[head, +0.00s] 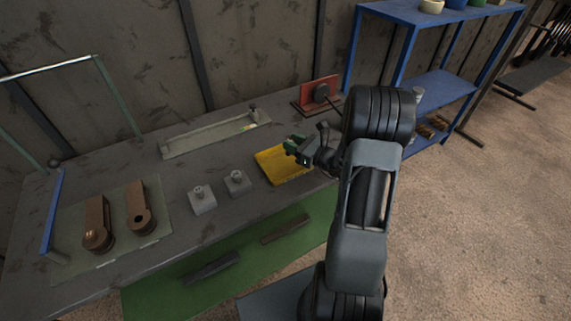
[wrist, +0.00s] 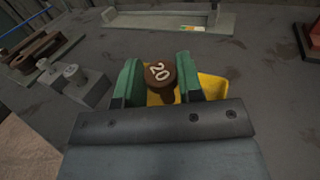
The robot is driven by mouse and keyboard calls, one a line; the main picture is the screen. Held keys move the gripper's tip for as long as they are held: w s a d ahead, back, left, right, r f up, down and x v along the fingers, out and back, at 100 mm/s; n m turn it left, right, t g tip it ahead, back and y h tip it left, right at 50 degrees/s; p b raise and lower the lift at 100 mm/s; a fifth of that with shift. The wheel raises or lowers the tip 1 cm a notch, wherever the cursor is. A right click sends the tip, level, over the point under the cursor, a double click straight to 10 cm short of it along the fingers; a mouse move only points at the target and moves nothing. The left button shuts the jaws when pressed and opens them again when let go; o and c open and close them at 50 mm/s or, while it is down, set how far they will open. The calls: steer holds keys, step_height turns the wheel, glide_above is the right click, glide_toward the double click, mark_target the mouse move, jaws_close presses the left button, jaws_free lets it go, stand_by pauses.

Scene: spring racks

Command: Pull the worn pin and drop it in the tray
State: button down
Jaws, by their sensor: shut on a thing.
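The green jaws stand on either side of the pin in the wrist view. The yellow tray (head: 273,168) lies on the bench, and my gripper (head: 296,147) is over its back right part in the head view. The tray also shows behind the pin in the wrist view (wrist: 212,86). The pin's lower end is hidden in the wrist view. At left are two brown link bars, one with a pin head (head: 94,238) at its front end and one with an open hole (head: 141,221).
Two grey blocks with short posts (head: 202,199) (head: 237,182) stand left of the tray. A long grey fixture (head: 213,136) lies at the back, and a red stand (head: 318,92) is at the back right. A blue shelf (head: 433,92) stands beyond the bench.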

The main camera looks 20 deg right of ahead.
steer(key=c, duration=0.7)
jaws_free()
steer(key=b+v, duration=0.2)
steer(key=v, duration=1.2)
steer(key=shift+w, duration=0.1)
